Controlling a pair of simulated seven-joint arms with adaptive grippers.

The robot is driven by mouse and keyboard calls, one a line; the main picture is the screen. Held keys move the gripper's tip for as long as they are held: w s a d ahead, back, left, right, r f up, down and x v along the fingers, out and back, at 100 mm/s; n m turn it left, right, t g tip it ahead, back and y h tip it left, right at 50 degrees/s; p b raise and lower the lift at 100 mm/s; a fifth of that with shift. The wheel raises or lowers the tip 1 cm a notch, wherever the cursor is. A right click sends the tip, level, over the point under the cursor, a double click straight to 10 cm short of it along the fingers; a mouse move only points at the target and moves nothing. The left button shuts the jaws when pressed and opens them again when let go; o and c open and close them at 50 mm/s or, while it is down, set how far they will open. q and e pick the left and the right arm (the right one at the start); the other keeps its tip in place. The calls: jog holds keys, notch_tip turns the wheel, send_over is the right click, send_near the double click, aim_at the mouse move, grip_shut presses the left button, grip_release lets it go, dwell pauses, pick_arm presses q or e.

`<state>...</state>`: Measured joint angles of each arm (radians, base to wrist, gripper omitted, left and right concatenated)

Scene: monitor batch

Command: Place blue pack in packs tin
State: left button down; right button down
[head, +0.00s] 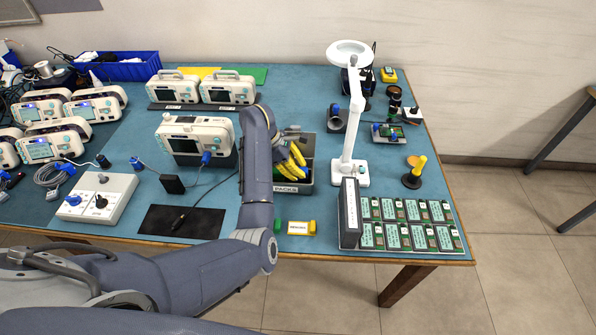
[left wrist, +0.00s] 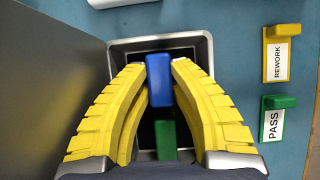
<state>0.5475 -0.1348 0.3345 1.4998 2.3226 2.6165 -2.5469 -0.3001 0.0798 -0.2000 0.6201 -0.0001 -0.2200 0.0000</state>
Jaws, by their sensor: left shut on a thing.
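The packs tin (head: 307,178) is a grey open box labelled PACKS, just right of my left forearm in the head view. Its rim (left wrist: 122,45) also shows in the left wrist view. My left gripper (head: 295,158) has yellow fingers and points down at the tin. In the left wrist view the gripper (left wrist: 158,75) is shut on the blue pack (left wrist: 158,82), which shows over the tin's opening. A green thing (left wrist: 166,140) shows below it, partly hidden; it looks to be in the tin. I cannot make out the blue pack in the head view.
A white magnifier lamp (head: 352,130) stands right of the tin. A rack of green boards (head: 405,236) is at the front right. REWORK (left wrist: 280,55) and PASS (left wrist: 276,118) tags lie beside the tin. A white monitor (head: 195,137) stands left of my forearm.

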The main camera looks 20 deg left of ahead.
pick_arm(q)
jog(key=shift+f, duration=0.35)
jog(key=shift+f, duration=0.1)
jog(key=c, duration=1.3)
grip_release()
jog(key=shift+o, duration=0.2)
jog(key=v, duration=1.2)
